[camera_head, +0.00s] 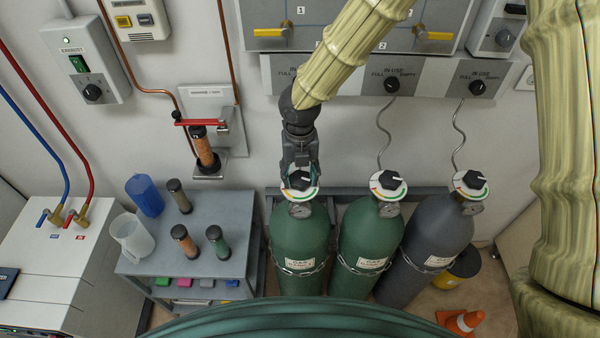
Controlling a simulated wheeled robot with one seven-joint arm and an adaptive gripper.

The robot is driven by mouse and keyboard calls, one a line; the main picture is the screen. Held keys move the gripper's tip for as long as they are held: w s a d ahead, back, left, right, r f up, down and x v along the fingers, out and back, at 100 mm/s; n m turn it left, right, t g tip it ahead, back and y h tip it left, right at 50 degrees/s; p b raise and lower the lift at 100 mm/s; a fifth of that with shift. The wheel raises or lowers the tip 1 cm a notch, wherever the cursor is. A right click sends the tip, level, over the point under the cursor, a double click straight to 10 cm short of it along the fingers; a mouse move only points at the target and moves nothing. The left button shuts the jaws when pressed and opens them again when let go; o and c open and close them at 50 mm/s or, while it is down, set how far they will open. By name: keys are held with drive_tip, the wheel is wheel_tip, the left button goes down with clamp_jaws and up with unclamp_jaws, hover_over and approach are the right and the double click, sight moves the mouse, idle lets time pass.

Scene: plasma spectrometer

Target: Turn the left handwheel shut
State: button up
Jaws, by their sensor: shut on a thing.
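Three gas cylinders stand upright in a row against the wall. The left cylinder (300,250) and the middle cylinder (369,240) are green, and the right cylinder (432,243) is grey. Each has a black handwheel over a white disc with coloured marks. My gripper (300,176) points down over the left cylinder and is shut on its left handwheel (300,182), which is partly hidden by the fingers. The middle handwheel (389,180) and the right handwheel (473,180) are free.
A grey table (232,235) with cups and small cartridges stands left of the cylinders. Chains (365,268) hold the cylinders.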

drive_tip(key=m+p, duration=0.1)
drive_tip(key=m, duration=0.6)
drive_tip(key=shift+m, duration=0.4)
drive_tip(key=m, duration=0.7)
drive_tip(key=shift+p, duration=0.3)
drive_tip(key=m, duration=0.3)
drive_tip(key=shift+m, duration=0.4)
drive_tip(key=m, duration=0.3)
drive_tip(key=shift+m, duration=0.3)
drive_tip(key=m, duration=0.6)
drive_tip(key=shift+m, duration=0.3)
drive_tip(key=o, duration=1)
